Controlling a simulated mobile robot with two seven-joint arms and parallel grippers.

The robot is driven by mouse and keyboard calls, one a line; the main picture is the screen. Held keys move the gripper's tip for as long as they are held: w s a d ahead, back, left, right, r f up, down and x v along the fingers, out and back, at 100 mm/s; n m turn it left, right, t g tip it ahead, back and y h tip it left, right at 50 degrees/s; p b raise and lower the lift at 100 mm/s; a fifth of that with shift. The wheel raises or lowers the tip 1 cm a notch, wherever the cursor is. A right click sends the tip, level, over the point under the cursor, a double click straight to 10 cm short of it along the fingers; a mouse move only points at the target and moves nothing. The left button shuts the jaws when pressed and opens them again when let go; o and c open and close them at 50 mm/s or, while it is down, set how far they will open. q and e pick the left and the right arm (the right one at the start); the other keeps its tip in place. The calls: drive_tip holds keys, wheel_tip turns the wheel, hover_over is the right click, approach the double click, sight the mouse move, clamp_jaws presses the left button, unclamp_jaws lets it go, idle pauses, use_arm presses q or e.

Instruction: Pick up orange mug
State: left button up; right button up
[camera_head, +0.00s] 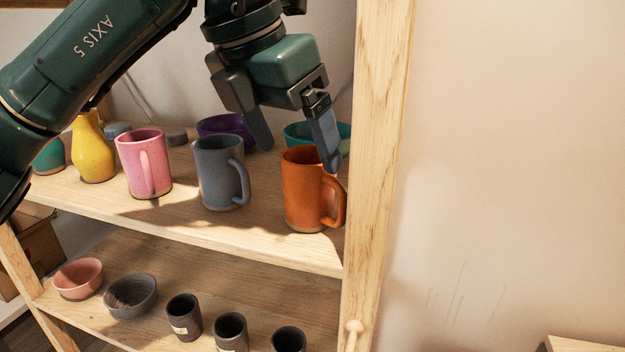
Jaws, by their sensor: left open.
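The orange mug (302,194) stands upright near the right end of the upper wooden shelf, its handle facing right toward the post. My left gripper (297,150) comes down from above with its fingers apart and empty. One finger hangs behind and left of the mug's rim. The other overlaps the mug's right rim in the picture, just above the handle. I cannot tell whether this finger touches the mug. My right gripper is not in view.
A grey mug (216,178) and a pink mug (142,168) stand left of the orange mug. A purple bowl (222,126) and a teal bowl (300,130) sit behind. The wooden post (378,150) is close on the right. Bowls and dark cups fill the lower shelf.

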sight(318, 195)
use_arm(q)
drive_tip(key=shift+w+d+f+p, duration=0.15)
drive_tip(key=shift+w+d+f, duration=0.3)
drive_tip(key=shift+f, duration=0.35)
drive_tip(key=shift+w+d+f+p, duration=0.1)
drive_tip(key=shift+w+d+f, duration=0.35)
drive_tip(key=shift+f, duration=0.3)
drive_tip(key=shift+w+d+f+p, duration=0.15)
drive_tip(key=shift+w+d+f, duration=0.3)
drive_tip(key=shift+f, duration=0.35)
drive_tip(key=shift+s, duration=0.1)
drive_tip(key=shift+c, duration=0.6)
drive_tip(key=c, duration=1.1)
drive_tip(key=shift+r, duration=0.15)
